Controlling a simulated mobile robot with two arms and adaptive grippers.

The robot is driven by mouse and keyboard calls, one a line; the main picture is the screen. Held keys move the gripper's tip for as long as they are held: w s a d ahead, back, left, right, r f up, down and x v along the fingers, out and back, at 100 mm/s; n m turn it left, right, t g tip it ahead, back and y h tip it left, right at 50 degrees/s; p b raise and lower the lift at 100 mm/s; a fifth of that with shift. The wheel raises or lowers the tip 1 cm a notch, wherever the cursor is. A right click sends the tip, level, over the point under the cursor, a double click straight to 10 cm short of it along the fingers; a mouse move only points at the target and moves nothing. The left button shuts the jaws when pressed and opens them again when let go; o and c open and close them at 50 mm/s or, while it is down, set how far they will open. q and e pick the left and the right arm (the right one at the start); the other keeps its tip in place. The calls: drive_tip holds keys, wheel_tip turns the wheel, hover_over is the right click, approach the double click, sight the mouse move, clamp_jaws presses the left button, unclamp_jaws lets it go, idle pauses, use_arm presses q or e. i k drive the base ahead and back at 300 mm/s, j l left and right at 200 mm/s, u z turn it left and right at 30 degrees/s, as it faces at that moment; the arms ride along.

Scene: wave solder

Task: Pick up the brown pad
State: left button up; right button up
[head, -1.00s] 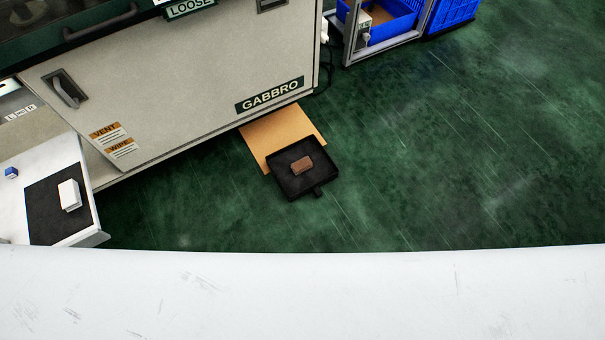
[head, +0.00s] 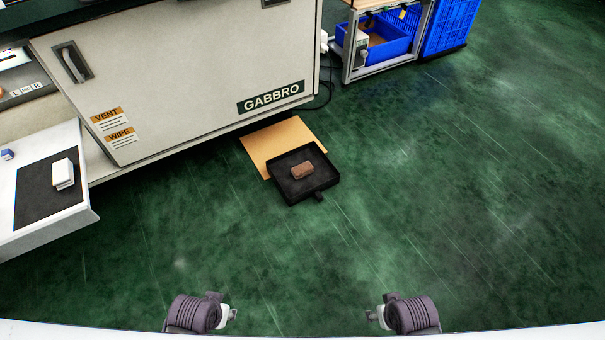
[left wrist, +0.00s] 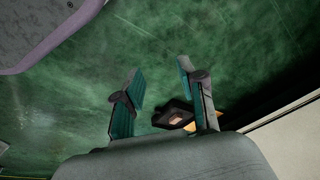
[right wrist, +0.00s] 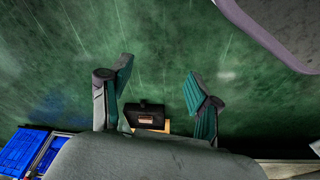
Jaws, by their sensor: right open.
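The brown pad (head: 302,170) is a small block lying in a shallow black tray (head: 283,191) on the floor in the head view. Pad (right wrist: 147,121) and tray (right wrist: 146,106) also show in the right wrist view, beyond the fingers and between them. My left gripper (left wrist: 160,72) is open and empty. My right gripper (right wrist: 159,70) is open and empty. Both are well apart from the pad.
A tan sheet (head: 283,140) lies under the tray's back edge, beside the grey GABBRO machine (head: 190,85). A white shelf (head: 80,200) with a dark mat (head: 45,195) and white block (head: 63,174) is at left. Blue crates (head: 450,28) stand at the back. The floor at right is clear.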

sight(299, 171)
drive_tip(key=i+l, duration=0.15)
drive_tip(key=i, duration=0.45)
drive_tip(key=i+l+z, duration=0.1)
drive_tip(key=i, duration=0.5)
